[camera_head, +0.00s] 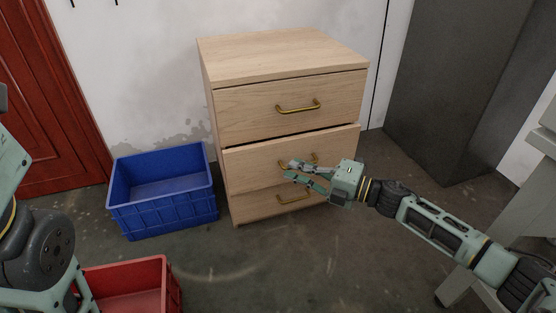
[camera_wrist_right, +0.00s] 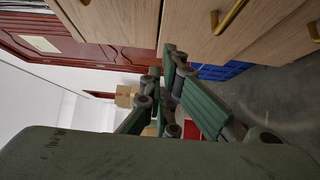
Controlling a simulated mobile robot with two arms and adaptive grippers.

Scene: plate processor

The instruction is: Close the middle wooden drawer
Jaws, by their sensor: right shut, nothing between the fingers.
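The light wooden cabinet has three drawers with brass handles. The middle drawer (camera_head: 248,165) sticks out a little, with a dark gap above its front. The top drawer (camera_head: 245,112) and bottom drawer (camera_head: 252,208) look flush. My right gripper (camera_head: 293,172) is shut and empty in front of the middle drawer, partly covering its handle (camera_head: 313,159); I cannot tell whether it touches. In the right wrist view the fingers (camera_wrist_right: 172,75) lie close to wooden drawer fronts and a brass handle (camera_wrist_right: 228,16). My left arm shows at the left edge; its gripper is out of view.
A blue crate (camera_head: 165,216) stands on the floor left of the cabinet. A red crate (camera_head: 168,285) is nearer, at the lower left. A dark grey cabinet (camera_head: 440,90) stands at the right, and a grey table (camera_head: 545,145) at the right edge. The floor before the drawers is clear.

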